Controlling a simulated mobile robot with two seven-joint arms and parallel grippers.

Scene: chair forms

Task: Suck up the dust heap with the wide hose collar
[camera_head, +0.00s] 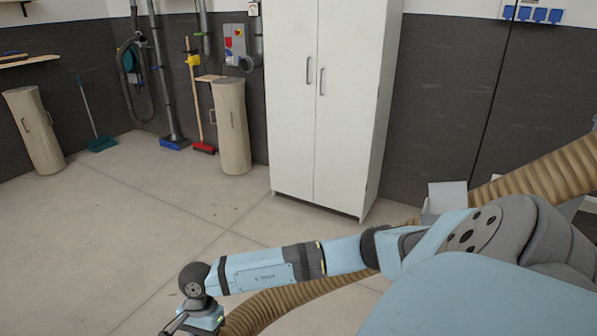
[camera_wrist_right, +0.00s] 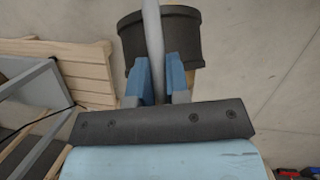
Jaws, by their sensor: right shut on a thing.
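My right gripper (camera_wrist_right: 159,72) has its two blue fingers shut on a grey bar-like handle (camera_wrist_right: 152,25) of the wide black hose collar (camera_wrist_right: 185,35), seen in the right wrist view. The collar is above the concrete floor; how far above I cannot tell. In the head view the right gripper (camera_head: 195,322) is at the bottom edge, partly cut off. The tan ribbed hose (camera_head: 270,305) runs under and behind my right arm, and another stretch rises at the right (camera_head: 550,172). I cannot make out a dust heap in either view. My left gripper is not in view.
A tall white cabinet (camera_head: 335,90) stands against the dark wall. Two beige cylinders (camera_head: 232,125), a red broom (camera_head: 204,148) and a green one (camera_head: 101,144) stand near the walls. Light wooden slats (camera_wrist_right: 55,60) lie left in the wrist view. The floor at left is open.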

